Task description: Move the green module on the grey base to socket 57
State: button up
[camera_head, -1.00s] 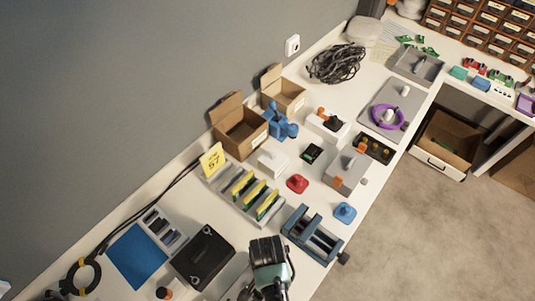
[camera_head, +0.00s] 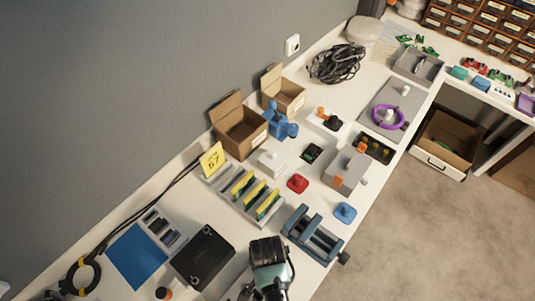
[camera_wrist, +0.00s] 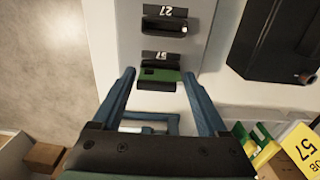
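Another slot, labelled 27 (camera_wrist: 165,25), lies farther up the base and looks empty. My gripper (camera_wrist: 158,74) is open, with one blue finger on each side of the green module and a narrow gap showing at both sides. How deep the module is seated is unclear. In the head view my wrist (camera_head: 268,262) hides the module and most of the base.
A black box (camera_head: 203,257) stands beside the base. A rack with a yellow SUB 57 card (camera_head: 212,158) and several yellow-green boards is behind it. A blue vise-like fixture (camera_head: 312,235) is to the right, near the table's front edge. Open cartons (camera_head: 240,130) stand along the wall.

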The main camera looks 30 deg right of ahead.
jog(key=shift+o, duration=1.3)
notch_tip(320, 180, up, 13)
